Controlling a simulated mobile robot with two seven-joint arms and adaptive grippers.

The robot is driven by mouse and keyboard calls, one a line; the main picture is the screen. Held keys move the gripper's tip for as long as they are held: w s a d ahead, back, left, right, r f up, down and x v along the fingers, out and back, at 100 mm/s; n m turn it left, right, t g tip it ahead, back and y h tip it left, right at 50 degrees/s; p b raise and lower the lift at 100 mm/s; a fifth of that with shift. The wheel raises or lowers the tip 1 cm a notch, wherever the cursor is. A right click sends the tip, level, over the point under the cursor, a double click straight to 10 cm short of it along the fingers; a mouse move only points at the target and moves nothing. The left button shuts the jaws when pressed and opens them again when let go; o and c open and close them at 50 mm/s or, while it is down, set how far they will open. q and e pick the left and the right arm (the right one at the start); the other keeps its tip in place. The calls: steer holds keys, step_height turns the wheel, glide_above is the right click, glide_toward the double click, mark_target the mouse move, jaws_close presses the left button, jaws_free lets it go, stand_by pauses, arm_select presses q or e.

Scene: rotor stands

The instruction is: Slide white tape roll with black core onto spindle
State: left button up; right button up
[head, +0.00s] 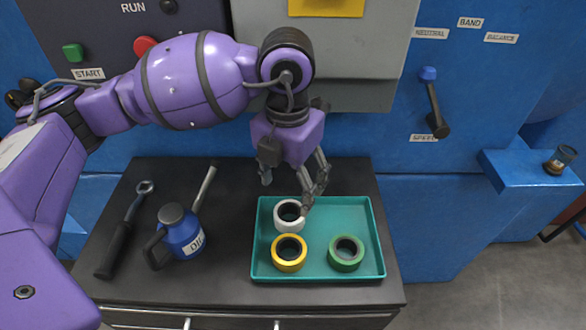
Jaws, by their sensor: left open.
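The white tape roll with a black core (279,223) lies flat in the back left part of the teal tray (347,212). My left gripper (287,190) is open and points down just above and behind this roll. One finger reaches down by the roll's right side, and I cannot tell if it touches. The other finger is to the left, higher up. My right gripper is not in view.
A yellow roll (289,253) and a green roll (346,253) share the tray. The blue machine with a lever (433,105) stands behind.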

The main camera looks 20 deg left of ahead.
arm_select(q)
steer(key=b, duration=0.2)
glide_above(290, 210)
steer(key=s, duration=0.2)
steer(key=f, duration=0.5)
steer(key=shift+s+d, duration=0.2)
steer(key=shift+d, duration=0.1)
step_height(290, 210, down, 3)
steer(key=shift+w+r+b, duration=0.1)
steer(key=shift+r+b, duration=0.05)
steer(key=shift+b, duration=0.25)
steer(key=shift+f, duration=0.5)
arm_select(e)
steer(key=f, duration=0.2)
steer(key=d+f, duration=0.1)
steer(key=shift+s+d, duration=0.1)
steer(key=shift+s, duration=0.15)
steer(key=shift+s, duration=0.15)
arm_select(q)
steer(key=shift+c, duration=0.9)
steer(key=c, duration=0.9)
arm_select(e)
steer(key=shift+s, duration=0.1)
arm_select(q)
steer(key=shift+c, duration=0.2)
steer(key=shift+r, duration=0.1)
